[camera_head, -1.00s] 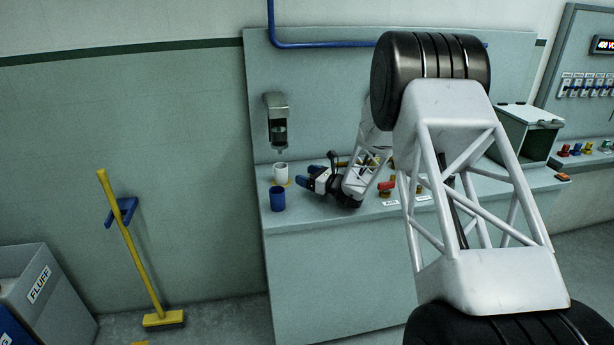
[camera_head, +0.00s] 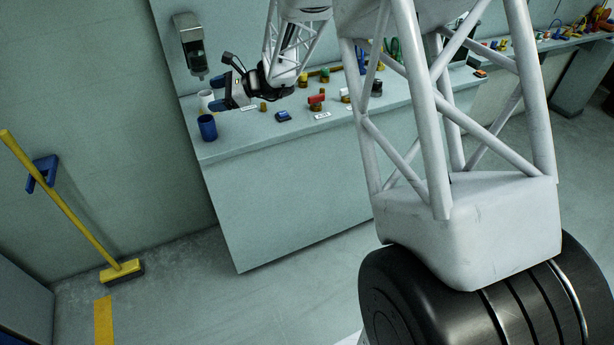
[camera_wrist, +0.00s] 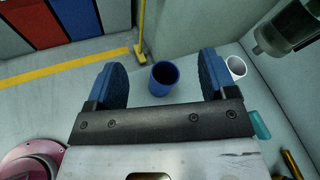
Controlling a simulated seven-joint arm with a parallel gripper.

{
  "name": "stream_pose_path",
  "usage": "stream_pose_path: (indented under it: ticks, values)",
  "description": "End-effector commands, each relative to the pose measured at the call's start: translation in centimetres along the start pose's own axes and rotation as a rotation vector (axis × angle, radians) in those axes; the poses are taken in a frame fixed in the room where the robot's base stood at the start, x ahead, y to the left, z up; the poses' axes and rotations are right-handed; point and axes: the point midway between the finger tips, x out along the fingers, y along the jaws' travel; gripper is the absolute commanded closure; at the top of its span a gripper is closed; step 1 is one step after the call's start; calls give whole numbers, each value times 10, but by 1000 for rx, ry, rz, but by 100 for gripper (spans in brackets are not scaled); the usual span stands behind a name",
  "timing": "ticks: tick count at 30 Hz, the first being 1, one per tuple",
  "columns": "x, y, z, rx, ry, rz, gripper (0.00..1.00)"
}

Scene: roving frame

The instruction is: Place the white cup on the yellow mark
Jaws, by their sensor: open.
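The white cup (camera_head: 206,97) stands at the left end of the bench, behind the blue cup, partly covered by my gripper in the head view. In the wrist view the white cup (camera_wrist: 236,67) is just right of the right finger. My gripper (camera_wrist: 162,80) is open, with blue-padded fingers wide apart and nothing held. The blue cup (camera_wrist: 163,80) shows between the fingers in the wrist view, beyond them. In the head view my gripper (camera_head: 226,91) is beside the white cup, pointing left. I cannot make out a yellow mark on the bench now.
The blue cup (camera_head: 207,128) stands near the bench's (camera_head: 290,150) front left edge. A dispenser (camera_head: 189,45) hangs on the wall above the white cup. Several small parts, including a red one (camera_head: 316,100), lie right of my gripper. A yellow broom (camera_head: 65,205) leans left.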

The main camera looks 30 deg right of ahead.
Motion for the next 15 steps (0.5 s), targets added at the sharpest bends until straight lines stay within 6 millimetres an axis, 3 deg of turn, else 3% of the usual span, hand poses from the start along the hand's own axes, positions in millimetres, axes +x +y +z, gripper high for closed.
stream_pose_path:
  ticks: [1, 6, 15]
  values:
    - [-5, 13, 17, -47, 19, 36, 22]
    - [-24, 59, 57, -214, 97, 167, 22]
    - [-69, 143, 110, -516, 228, 394, 22]
